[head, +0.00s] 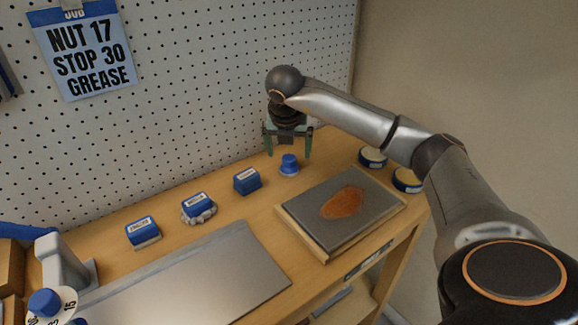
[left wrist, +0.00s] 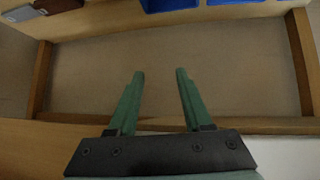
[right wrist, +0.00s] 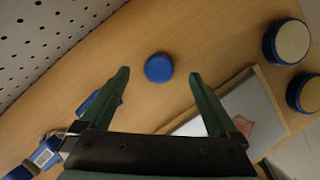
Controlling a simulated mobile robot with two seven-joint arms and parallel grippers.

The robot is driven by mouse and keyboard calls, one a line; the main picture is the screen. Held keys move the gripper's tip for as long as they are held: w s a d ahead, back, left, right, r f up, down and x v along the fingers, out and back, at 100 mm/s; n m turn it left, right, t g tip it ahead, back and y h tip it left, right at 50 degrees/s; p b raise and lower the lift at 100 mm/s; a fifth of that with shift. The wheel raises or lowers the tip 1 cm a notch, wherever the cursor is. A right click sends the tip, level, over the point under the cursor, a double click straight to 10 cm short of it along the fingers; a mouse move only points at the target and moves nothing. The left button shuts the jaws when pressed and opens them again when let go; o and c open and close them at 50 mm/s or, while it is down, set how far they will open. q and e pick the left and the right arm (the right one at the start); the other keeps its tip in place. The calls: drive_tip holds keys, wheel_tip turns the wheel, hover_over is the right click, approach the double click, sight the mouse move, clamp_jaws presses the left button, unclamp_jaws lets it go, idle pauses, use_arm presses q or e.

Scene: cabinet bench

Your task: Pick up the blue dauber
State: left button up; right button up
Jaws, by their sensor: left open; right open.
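The blue dauber (head: 289,164) is a small blue knob on a pale base. It stands upright on the wooden bench near the pegboard, left of the slate-like slab. My right gripper (head: 287,152) is open and hangs above the dauber, pointing down. In the right wrist view the dauber's round blue top (right wrist: 159,68) shows between and just beyond the open fingertips (right wrist: 160,73), touching neither. My left gripper (left wrist: 158,72) is open and empty, over a wood-edged brown surface in the left wrist view. It is not visible in the head view.
A grey slab with an orange patch (head: 318,225) lies right of the dauber. Round blue-rimmed tins (head: 372,158) stand behind it. Several blue-topped blocks (head: 246,181) line the bench to the left. A grey metal sheet (head: 200,275) lies in front. The pegboard (head: 200,90) rises close behind.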

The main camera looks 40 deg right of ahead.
sight(289, 158)
drive_tip(key=x, duration=0.5)
drive_tip(key=shift+s+a, duration=0.1)
drive_tip(key=shift+c, duration=0.4)
drive_tip(key=c, duration=1.4)
